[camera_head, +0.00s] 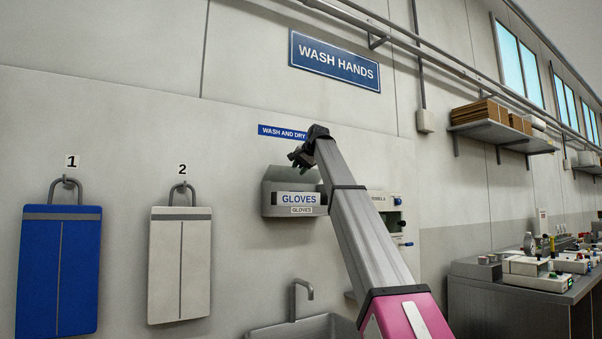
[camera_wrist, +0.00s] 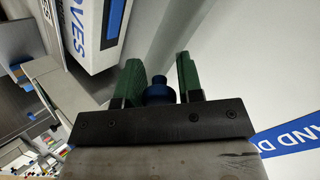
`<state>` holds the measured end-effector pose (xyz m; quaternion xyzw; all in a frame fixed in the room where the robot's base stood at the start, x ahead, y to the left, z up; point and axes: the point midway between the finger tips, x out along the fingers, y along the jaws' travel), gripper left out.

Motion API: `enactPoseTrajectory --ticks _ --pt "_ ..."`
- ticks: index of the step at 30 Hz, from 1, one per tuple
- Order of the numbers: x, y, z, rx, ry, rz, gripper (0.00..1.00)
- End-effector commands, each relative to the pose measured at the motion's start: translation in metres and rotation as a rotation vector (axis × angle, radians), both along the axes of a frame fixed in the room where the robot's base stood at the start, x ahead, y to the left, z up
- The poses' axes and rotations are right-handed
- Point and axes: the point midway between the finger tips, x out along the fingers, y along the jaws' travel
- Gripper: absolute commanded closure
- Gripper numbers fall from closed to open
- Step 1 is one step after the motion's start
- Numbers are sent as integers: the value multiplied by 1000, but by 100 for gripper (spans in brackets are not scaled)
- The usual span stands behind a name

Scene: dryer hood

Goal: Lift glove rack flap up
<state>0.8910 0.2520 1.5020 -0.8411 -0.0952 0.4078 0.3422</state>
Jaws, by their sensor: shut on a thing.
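The glove rack (camera_head: 268,196) is a grey wall-mounted box with GLOVES labels on its front. My gripper (camera_head: 295,158) is at its upper edge, with the arm reaching in from the lower right. In the wrist view, the two green fingers of my gripper (camera_wrist: 158,80) are shut on a blue knob (camera_wrist: 158,92), which sits between them. The labelled front of the rack (camera_wrist: 98,55) is close by on the left there. The flap's angle is hard to tell, because my gripper and arm hide part of the rack's top and right side.
A WASH AND DRY sign (camera_head: 280,131) is on the wall just above the rack. A small unit with knobs (camera_head: 385,208) is to the right, partly behind my arm. A sink with a tap (camera_head: 295,300) is below. Two hanging aprons, blue (camera_head: 58,270) and white (camera_head: 180,265), are left.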

Motion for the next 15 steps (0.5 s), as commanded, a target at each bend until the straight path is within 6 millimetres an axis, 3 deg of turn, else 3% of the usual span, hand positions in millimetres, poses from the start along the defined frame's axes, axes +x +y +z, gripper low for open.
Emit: enactPoseTrajectory --ticks 15 --pt "21 12 23 -9 -4 2 100"
